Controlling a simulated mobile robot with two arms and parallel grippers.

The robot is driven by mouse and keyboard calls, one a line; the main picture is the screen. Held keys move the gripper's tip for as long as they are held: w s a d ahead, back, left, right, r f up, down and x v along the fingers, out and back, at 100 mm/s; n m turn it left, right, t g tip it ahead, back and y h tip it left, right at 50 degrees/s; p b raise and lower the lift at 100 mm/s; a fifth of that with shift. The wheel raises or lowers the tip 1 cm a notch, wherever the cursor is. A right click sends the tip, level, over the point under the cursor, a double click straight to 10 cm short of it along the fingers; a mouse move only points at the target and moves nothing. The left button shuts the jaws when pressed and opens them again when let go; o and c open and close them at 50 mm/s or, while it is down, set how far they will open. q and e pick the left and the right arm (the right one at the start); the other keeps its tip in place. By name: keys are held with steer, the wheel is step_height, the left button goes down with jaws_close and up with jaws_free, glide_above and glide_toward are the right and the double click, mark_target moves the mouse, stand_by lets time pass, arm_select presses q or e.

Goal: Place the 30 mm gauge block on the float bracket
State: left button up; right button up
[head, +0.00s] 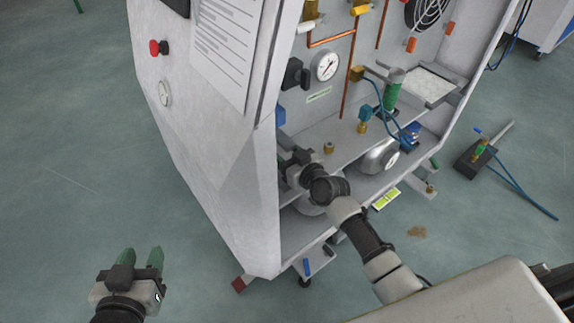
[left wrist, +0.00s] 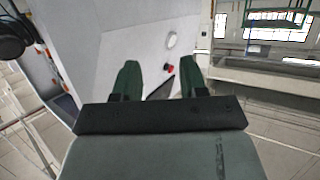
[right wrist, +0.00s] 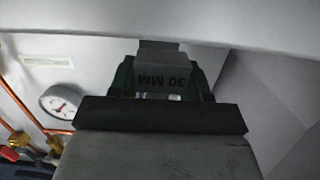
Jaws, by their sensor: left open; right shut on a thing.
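The 30 mm gauge block (right wrist: 165,72) is a grey block with "30 MM" printed on its face. It sits between the fingers of my right gripper (right wrist: 165,85), which is shut on it. In the head view my right gripper (head: 286,143) reaches into the open cabinet beside its left inner wall, above the shelf, and the block cannot be made out there. My left gripper (head: 141,256) is open and empty, with green fingers, outside the cabinet over the floor. It also shows in the left wrist view (left wrist: 158,75). I cannot clearly identify the float bracket in these views.
The cabinet (head: 215,130) has a shelf (head: 345,133) with a brass fitting (head: 328,148) and a green cylinder (head: 393,90). A pressure gauge (head: 326,66) and copper pipes are on the back wall. A silver tank (head: 380,157) lies below. The floor at left is clear.

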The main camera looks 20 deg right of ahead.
step_height(320, 180, down, 3)
steer(key=shift+r+b, duration=0.1)
steer(key=shift+b, duration=0.7)
arm_select(q)
steer(key=shift+w+d+r+t+h, duration=0.2)
steer(key=shift+d+r+t+h, duration=0.1)
steer(key=shift+r+t, duration=0.6)
steer(key=shift+w+d+r+t+h, duration=0.2)
steer(key=shift+r+t+h, duration=0.1)
steer(key=shift+r+t, duration=0.55)
steer(key=shift+w+d+r+t+h, duration=0.2)
steer(key=shift+r+t+h, duration=0.1)
steer(key=shift+r+t, duration=0.6)
steer(key=shift+r, duration=0.2)
arm_select(e)
steer(key=shift+f, duration=0.25)
steer(key=o, duration=1)
arm_select(q)
steer(key=shift+r, duration=0.15)
